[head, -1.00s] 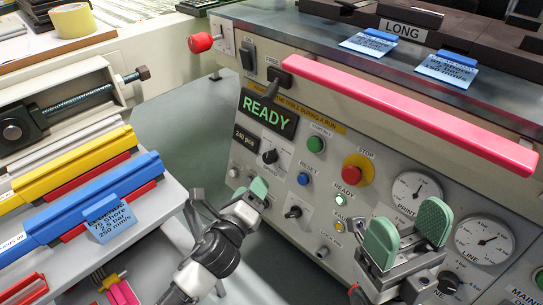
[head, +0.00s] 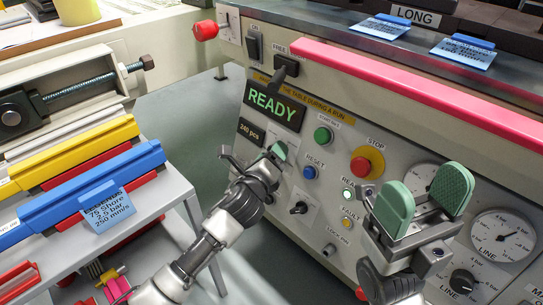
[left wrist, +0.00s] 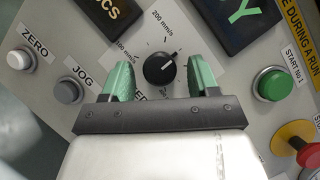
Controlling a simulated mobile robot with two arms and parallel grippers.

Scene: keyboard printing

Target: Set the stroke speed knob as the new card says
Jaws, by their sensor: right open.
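In the head view my left gripper hides the knob. My left gripper (head: 270,154) is open, its green fingers on either side of the knob; contact cannot be told. A blue card (head: 107,210) on the blue squeegee (head: 95,190) reads 75 Shore, 2.5 bar, 250 mm/s. My right gripper (head: 424,203) is open and empty before the gauges.
The green start button (left wrist: 272,84) and grey JOG button (left wrist: 68,90) flank the knob. The red stop button (head: 366,163) is farther right. A pink bar (head: 420,92) runs above the panel. Two more blue cards (head: 380,26) (head: 463,51) lie on top.

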